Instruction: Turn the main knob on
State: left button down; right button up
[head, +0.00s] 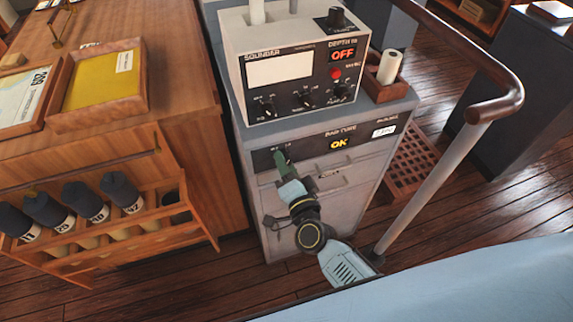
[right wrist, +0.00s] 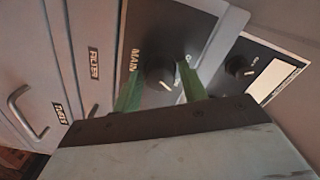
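The main knob (right wrist: 160,77) is a round black knob with a pale pointer line, on a dark panel with the label MAIN beside it in the right wrist view. My right gripper (right wrist: 158,80) has its two green fingers apart, one on either side of the knob, with a gap visible on both sides. In the head view the right gripper (head: 283,163) reaches the left end of the black panel strip (head: 350,143) and mostly hides the knob there. My left gripper is in neither view.
The sounder box (head: 293,60) stands on the grey cabinet, its display reading OFF. A second black knob (right wrist: 240,67) sits nearby. A wooden-topped handrail (head: 485,100) rises at right; a wooden chart desk (head: 180,80) stands at left.

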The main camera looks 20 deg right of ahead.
jog(key=shift+o, duration=0.9)
jog(key=s, duration=1.3)
jog(key=shift+s+d, duration=0.25)
jog(key=s+d+f+n+g+y+b, duration=0.1)
jog(key=s+f+n+g, duration=0.35)
jog(key=f, duration=0.95)
jog(key=s+d+f+n+g+y, duration=0.1)
jog(key=s+f+n+g, duration=0.35)
jog(key=f, duration=0.85)
jog(key=s+d+f+n+g+h, duration=0.1)
jog(key=s+d+f+g, duration=0.1)
jog(key=s, duration=0.4)
jog(key=s+d+f+n+g, duration=0.2)
jog(key=s+d+f+g, duration=0.1)
jog(key=s+f, duration=0.4)
jog(key=s+d+f+n+g+h, duration=0.1)
jog(key=s+d+f+n+g, duration=0.1)
jog(key=s, duration=0.5)
notch_tip(320, 180, down, 2)
jog(key=shift+s+d+f+g+h, duration=0.25)
jog(key=shift+d+g, duration=0.25)
jog(key=shift+d, duration=0.5)
